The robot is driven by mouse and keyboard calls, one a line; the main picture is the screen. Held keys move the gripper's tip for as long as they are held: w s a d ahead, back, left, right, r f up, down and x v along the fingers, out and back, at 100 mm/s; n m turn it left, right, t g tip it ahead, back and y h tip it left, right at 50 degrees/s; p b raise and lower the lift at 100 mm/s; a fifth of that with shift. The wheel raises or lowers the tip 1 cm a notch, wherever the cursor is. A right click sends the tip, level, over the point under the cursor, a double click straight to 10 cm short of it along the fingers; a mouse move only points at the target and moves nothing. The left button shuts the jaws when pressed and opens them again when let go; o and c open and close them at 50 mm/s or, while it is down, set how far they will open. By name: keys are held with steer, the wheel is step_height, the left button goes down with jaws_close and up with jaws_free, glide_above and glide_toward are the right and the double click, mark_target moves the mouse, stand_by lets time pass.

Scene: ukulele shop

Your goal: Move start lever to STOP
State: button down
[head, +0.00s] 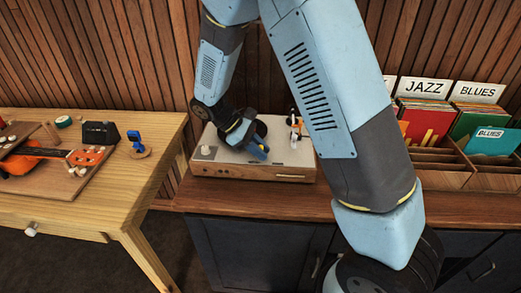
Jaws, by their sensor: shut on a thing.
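A low box-shaped player (250,171) with a pale top and wooden front stands on the dark cabinet. My gripper (259,152) reaches down over the middle of its top, with its blue fingers close together. They are shut on a small part there, which I take to be the start lever. The lever itself is hidden by the fingers, and its position and any STOP marking cannot be read. A white knob (207,151) sits at the player's left, and a small orange and white part (295,127) stands at its back right.
My upper arm crosses in front of the player's right side. Racks of record sleeves (427,119) marked JAZZ and BLUES stand to the right. At left, a wooden table (158,128) holds an orange ukulele (35,153), a black box (100,134) and a blue clamp-like tool (137,143).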

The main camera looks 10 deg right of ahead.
steer(key=shift+a, duration=0.1)
steer(key=c, duration=1.1)
jaws_free()
steer(key=v, duration=1.3)
steer(key=shift+w+a+r, duration=0.15)
steer(key=shift+a, duration=0.15)
